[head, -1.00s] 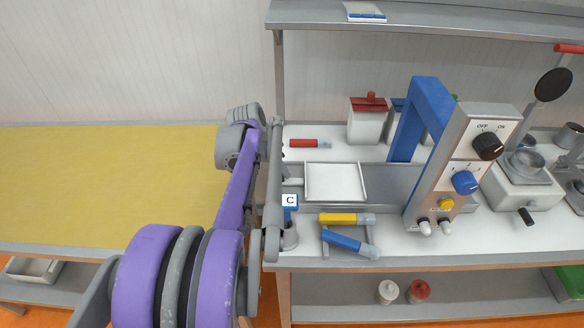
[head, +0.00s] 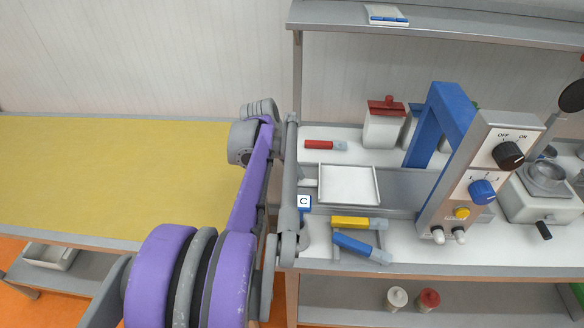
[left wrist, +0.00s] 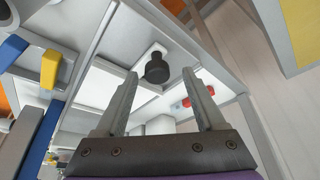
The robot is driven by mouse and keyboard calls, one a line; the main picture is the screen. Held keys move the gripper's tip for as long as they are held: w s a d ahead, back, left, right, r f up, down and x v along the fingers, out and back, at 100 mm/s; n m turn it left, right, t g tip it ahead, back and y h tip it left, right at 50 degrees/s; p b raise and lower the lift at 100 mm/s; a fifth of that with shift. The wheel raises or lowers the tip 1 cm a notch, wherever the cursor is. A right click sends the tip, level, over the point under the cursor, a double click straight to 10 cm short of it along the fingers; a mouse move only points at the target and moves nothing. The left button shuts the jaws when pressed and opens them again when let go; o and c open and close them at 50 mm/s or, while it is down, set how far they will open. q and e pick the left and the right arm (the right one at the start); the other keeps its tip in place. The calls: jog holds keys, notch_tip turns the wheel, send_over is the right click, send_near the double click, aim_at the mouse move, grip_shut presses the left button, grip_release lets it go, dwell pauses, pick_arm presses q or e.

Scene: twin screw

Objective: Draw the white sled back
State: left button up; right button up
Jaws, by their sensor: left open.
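The white sled (head: 349,184) is a flat, square, shallow tray with a raised rim. It sits near the left end of the grey track (head: 400,191) on the bench, left of the blue arch (head: 440,115). A dark round knob (left wrist: 157,70) shows in the left wrist view. My left gripper (left wrist: 161,74) is open there, its two fingertips apart with the knob appearing between them. I cannot tell how much depth separates them. In the head view my left arm hides the gripper and the area just left of the sled. My right gripper is not in view.
A red-capped tube (head: 325,145) lies behind the sled. The control panel (head: 482,175) stands right. A yellow-topped table (head: 110,180) is clear at left.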

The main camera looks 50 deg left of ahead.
pick_arm(q)
jog(key=v, duration=0.9)
jog(key=shift+r, duration=0.35)
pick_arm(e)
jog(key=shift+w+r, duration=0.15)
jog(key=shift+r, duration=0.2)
pick_arm(q)
jog(key=shift+s, duration=0.2)
